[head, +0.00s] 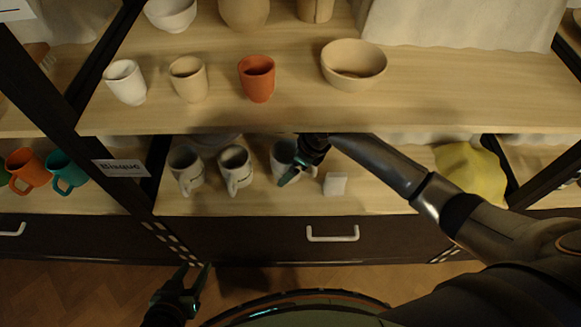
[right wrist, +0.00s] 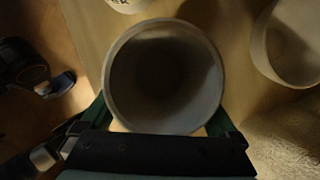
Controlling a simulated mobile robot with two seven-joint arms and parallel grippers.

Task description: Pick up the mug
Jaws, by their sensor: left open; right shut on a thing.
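A white mug (head: 281,156) stands at the right end of a row of mugs on the lower shelf. My right gripper (head: 299,173) reaches under the upper shelf and is shut on this mug. In the right wrist view, the mug (right wrist: 165,72) is seen from above with its mouth open, one green finger on each side. Its handle does not show there. Two similar mugs stand left of it, one in the middle (head: 234,166) and one at the far left (head: 186,168). My left gripper (head: 197,281) is open and empty, low in front of the drawer.
The upper shelf (head: 450,95) overhangs close above my right gripper and carries cups and a bowl (head: 353,64). A small white block (head: 335,184) sits right of the mug. A yellow cloth (head: 470,174) lies further right. A drawer handle (head: 332,238) juts out below.

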